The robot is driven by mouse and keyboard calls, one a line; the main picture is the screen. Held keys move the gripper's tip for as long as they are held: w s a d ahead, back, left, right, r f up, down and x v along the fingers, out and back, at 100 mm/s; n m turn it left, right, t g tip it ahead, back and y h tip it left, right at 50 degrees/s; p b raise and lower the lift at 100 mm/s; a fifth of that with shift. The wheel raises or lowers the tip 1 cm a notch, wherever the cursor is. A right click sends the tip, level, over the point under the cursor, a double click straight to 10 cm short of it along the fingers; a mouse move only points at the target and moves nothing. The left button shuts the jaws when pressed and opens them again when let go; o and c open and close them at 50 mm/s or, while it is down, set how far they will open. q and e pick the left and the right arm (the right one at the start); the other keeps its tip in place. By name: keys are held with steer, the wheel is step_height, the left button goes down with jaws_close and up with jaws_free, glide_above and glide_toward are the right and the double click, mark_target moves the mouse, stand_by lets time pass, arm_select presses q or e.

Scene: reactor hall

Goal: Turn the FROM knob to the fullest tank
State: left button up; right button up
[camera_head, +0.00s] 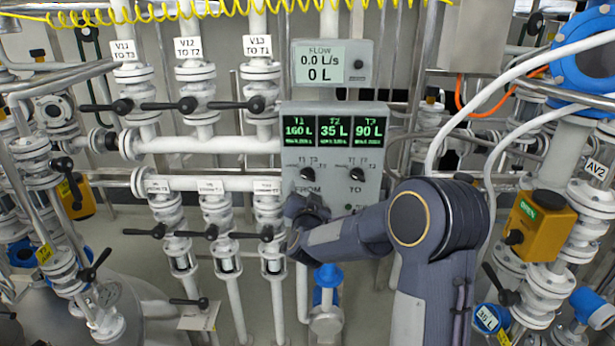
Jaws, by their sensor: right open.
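The grey control panel (333,205) carries green displays reading T1 160 L (299,131), T2 35 L (332,131) and T3 90 L (367,132). T1 shows the highest figure. The black FROM knob (306,174) is at the panel's lower left, with T-labels around it. Its pointer is too small to read surely. The black TO knob (357,174) is to its right. My right gripper (305,203) is open, just below the FROM knob in the picture, in front of the panel's lower left corner. Whether it touches the panel cannot be told. My left gripper is not in view.
A flow display (323,64) reading 0.0 L/s and 0 L stands above the panel. White pipes and valves with black levers (185,105) crowd the left. A white hose (470,110) and a yellow OPEN box (540,225) are on the right.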

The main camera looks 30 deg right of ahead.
mark_target(308, 177)
steer(key=shift+m+h, duration=0.3)
steer(key=shift+h, duration=0.2)
steer(key=p+x, duration=0.2)
steer(key=x, duration=0.4)
steer(key=shift+w+d, duration=0.1)
steer(key=shift+d, duration=0.15)
steer(key=shift+p+x, duration=0.3)
steer(key=shift+x, duration=0.55)
steer(key=shift+f, duration=0.1)
steer(key=shift+c, duration=0.5)
